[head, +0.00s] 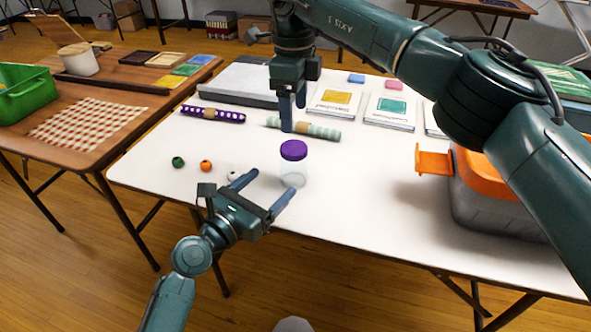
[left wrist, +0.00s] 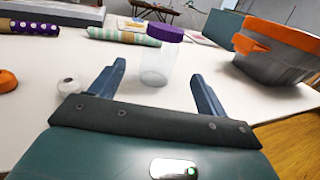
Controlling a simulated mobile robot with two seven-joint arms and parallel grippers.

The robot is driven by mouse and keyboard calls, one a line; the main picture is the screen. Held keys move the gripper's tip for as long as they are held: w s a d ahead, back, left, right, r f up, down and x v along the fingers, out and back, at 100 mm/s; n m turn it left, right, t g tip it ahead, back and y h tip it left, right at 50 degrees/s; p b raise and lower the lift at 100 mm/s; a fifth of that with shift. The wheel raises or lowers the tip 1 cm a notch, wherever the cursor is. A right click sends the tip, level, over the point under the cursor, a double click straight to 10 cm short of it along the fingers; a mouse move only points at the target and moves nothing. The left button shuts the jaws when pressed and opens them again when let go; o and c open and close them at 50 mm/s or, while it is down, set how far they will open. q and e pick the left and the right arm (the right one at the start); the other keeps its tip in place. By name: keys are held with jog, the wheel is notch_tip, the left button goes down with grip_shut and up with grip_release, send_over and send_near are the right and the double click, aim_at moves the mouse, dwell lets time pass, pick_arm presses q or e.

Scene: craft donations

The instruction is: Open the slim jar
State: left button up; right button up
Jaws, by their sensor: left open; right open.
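The slim jar (head: 294,174) is a clear jar with a purple lid (head: 293,150) on it. It stands upright on the white table. In the left wrist view the jar (left wrist: 156,66) stands just beyond and between my open left fingers. My left gripper (head: 266,194) is open and empty at the table's front edge, pointing at the jar. My right gripper (head: 292,118) points down above and behind the lid, apart from it. Its fingers look close together from this side.
Behind are a purple dotted roll (head: 213,115), a striped roll (head: 322,132) and several cards. A grey bin with an orange lid (head: 480,165) stands at the right. The white table (head: 360,200) is clear right of the jar.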

aim_at(300, 157)
pick_arm(q)
jog(key=x, duration=1.1)
jog(key=shift+w+d, duration=0.25)
jog(key=shift+w, duration=0.05)
jog(key=shift+c, duration=0.3)
